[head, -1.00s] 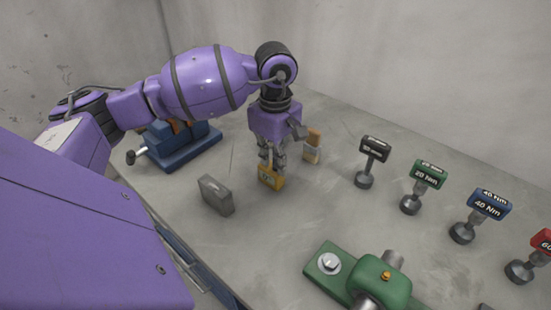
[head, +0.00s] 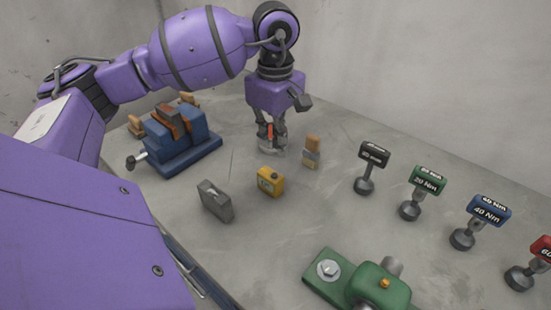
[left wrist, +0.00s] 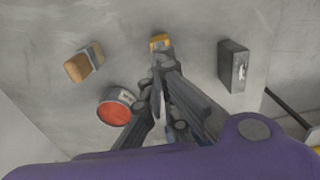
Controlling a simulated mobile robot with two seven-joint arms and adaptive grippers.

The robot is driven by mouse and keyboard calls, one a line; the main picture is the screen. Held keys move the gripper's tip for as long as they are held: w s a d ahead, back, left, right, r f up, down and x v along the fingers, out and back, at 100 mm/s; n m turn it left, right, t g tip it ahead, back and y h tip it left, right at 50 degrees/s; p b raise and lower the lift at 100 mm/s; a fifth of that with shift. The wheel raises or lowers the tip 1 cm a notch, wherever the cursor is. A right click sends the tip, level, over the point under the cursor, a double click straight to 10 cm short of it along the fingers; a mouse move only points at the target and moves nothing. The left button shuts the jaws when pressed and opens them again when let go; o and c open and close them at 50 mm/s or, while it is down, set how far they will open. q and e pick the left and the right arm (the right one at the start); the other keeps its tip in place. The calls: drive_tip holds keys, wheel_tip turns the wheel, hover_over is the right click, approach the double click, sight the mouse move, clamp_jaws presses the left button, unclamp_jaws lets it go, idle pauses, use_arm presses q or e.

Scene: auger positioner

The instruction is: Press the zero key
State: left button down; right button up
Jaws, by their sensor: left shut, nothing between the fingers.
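A small yellow box (head: 270,182) with a display-like patch on its front and a dark round button on top stands on the bench in the head view. Its edge shows just past my fingertips in the left wrist view (left wrist: 159,41). Lettering on the button cannot be read. My left gripper (head: 270,146) points down behind the yellow box, apart from it. Its fingers are shut and empty. In the left wrist view they (left wrist: 160,62) partly cover the yellow box. My right gripper is not in view.
A round red-topped tin (left wrist: 115,107) is beside my fingers. A grey block (head: 215,200), a wood-handled brush-like piece (head: 312,152), a blue vise (head: 180,140) and a green clamp block (head: 380,285) surround the spot. Several labelled torque tools (head: 427,182) stand at the right.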

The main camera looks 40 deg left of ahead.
use_arm(q)
wheel_tip(320, 180, up, 5)
drive_tip(key=shift+a+r, duration=0.1)
idle(0.4)
idle(0.6)
